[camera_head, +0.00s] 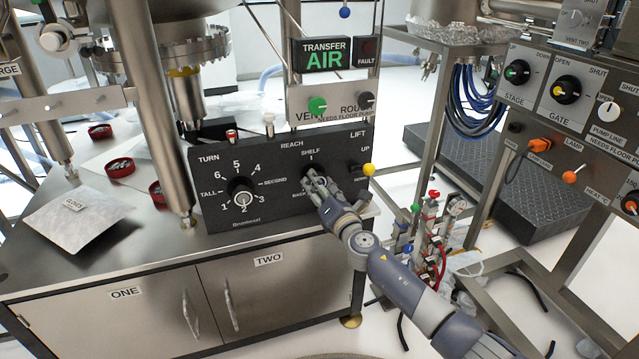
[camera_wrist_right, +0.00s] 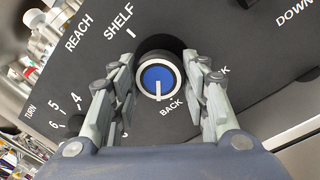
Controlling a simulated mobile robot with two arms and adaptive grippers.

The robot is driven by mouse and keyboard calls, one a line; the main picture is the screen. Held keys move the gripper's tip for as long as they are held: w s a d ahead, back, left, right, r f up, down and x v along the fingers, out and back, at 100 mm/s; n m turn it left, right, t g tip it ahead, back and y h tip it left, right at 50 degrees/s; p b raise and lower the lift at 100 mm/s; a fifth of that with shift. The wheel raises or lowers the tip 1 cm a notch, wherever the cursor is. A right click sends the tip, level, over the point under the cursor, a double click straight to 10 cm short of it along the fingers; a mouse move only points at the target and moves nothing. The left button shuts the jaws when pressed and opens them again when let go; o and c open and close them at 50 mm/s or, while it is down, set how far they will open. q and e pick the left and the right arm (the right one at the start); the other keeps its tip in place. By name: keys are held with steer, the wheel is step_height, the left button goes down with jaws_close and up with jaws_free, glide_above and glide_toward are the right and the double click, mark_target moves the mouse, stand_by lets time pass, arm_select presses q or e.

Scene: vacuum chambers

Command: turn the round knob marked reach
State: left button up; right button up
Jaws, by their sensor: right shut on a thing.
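The reach knob (camera_wrist_right: 158,78) is round and black with a blue cap and a white pointer line. In the right wrist view its line points down toward the word BACK, away from SHELF. In the head view my right gripper (camera_head: 310,179) covers most of it, below the word REACH on the black panel (camera_head: 291,219). My right gripper also shows in the right wrist view (camera_wrist_right: 160,88), its two fingers on either side of the knob and shut on it. My left gripper is not in view.
The turn knob (camera_head: 242,191) is left of the reach knob. A lift lever with a yellow ball (camera_head: 369,169) stands close to the right of my gripper. Above are a green knob (camera_head: 317,105) and a lit TRANSFER AIR sign (camera_head: 325,55). A foil packet (camera_head: 75,219) lies on the bench.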

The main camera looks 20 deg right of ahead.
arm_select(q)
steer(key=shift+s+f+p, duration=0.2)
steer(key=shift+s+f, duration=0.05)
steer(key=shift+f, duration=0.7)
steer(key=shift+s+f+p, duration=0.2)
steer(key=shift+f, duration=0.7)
arm_select(e)
steer(key=shift+n, duration=1.4)
steer(key=o, duration=1)
steer(key=shift+o, duration=0.2)
steer(key=s+d, duration=0.1)
steer(key=s, duration=1.1)
steer(key=shift+d+f, duration=0.2)
steer(key=shift+f, duration=0.15)
